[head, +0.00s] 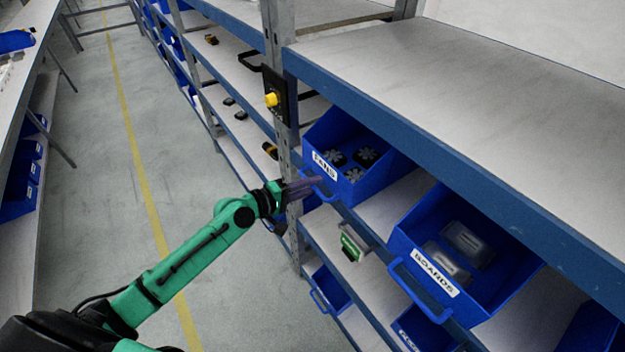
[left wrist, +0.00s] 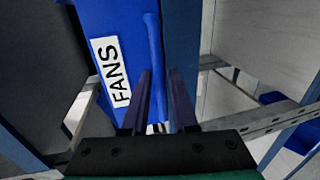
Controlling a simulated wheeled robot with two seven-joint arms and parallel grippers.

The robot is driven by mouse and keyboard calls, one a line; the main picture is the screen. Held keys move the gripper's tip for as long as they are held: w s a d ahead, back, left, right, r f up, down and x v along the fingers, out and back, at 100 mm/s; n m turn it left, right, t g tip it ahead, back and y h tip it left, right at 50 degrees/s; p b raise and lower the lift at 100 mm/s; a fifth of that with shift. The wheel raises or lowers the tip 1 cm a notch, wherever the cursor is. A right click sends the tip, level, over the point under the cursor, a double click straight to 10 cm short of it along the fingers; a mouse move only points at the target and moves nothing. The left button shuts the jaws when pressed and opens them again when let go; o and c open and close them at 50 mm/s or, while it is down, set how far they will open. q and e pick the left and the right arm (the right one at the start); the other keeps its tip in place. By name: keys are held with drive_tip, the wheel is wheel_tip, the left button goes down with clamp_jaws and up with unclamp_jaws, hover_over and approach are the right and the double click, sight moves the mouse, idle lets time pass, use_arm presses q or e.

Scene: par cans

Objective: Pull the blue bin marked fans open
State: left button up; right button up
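The blue bin marked FANS (head: 337,187) sits on the middle shelf and holds several dark fans. Its white label and front also show in the left wrist view (left wrist: 95,15), with its blue bar handle (left wrist: 155,50). My left gripper (head: 312,183) is at the bin's front, by the handle. In the left wrist view its two fingers (left wrist: 162,75) stand apart, with the handle between them and a gap visible, so it looks open. Whether a finger touches the handle I cannot tell. My right gripper is not in view.
A blue bin marked BOARDS (head: 432,285) sits to the right on the same shelf. A steel post with a yellow button box (head: 272,99) stands left of the fans bin. The aisle floor (head: 100,190) is clear.

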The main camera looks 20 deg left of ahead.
use_arm(q)
drive_tip(key=shift+w+d+f, duration=0.1)
drive_tip(key=shift+w+d, duration=0.1)
drive_tip(key=shift+s, duration=0.15)
clamp_jaws()
idle(1.2)
